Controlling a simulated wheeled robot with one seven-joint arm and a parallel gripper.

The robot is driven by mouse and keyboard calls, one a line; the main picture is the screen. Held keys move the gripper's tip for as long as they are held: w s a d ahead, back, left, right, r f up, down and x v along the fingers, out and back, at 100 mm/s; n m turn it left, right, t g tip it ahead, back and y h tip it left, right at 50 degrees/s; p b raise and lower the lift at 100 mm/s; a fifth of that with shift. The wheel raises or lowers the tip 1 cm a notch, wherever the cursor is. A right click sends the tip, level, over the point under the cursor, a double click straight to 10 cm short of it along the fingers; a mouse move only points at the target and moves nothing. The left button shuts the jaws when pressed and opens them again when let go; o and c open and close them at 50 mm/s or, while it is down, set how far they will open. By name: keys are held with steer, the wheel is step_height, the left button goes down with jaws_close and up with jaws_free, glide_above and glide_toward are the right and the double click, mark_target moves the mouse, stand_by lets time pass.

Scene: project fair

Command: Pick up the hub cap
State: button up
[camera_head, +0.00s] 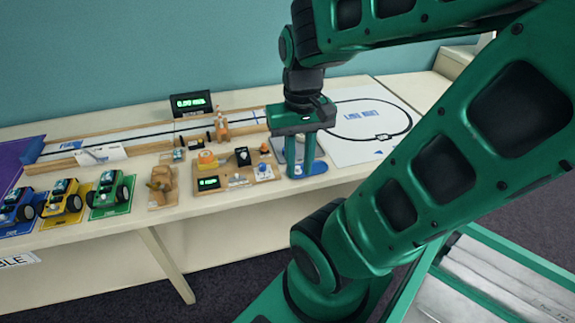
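My gripper (301,172) points straight down over the right part of the long cream table (215,198), with its green fingertips low near the tabletop. A blue, rounded flat piece (318,168) lies just right of the fingertips. A grey piece shows partly behind the fingers. I cannot make out a hub cap for certain; it may be small or hidden by the gripper.
Left of the gripper is a board (235,182) with small parts. Toy cars in green (108,190), yellow (62,198) and blue (17,207) stand farther left. A white track sheet (350,145) lies right. A display (191,103) stands behind. My arm covers the right foreground.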

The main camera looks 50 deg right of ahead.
steer(key=shift+w+a, duration=0.15)
steer(key=shift+w, duration=0.05)
steer(key=m+y, duration=0.1)
steer(key=m, duration=1.5)
glide_above(298, 167)
steer(key=shift+t, duration=0.3)
steer(key=f, duration=1.3)
steer(key=shift+d+f, duration=0.15)
steer(key=shift+d, duration=0.2)
steer(key=shift+a+f, duration=0.15)
steer(key=shift+f, duration=1.15)
steer(key=shift+a+f, duration=0.15)
steer(key=shift+f, duration=1.15)
jaws_close()
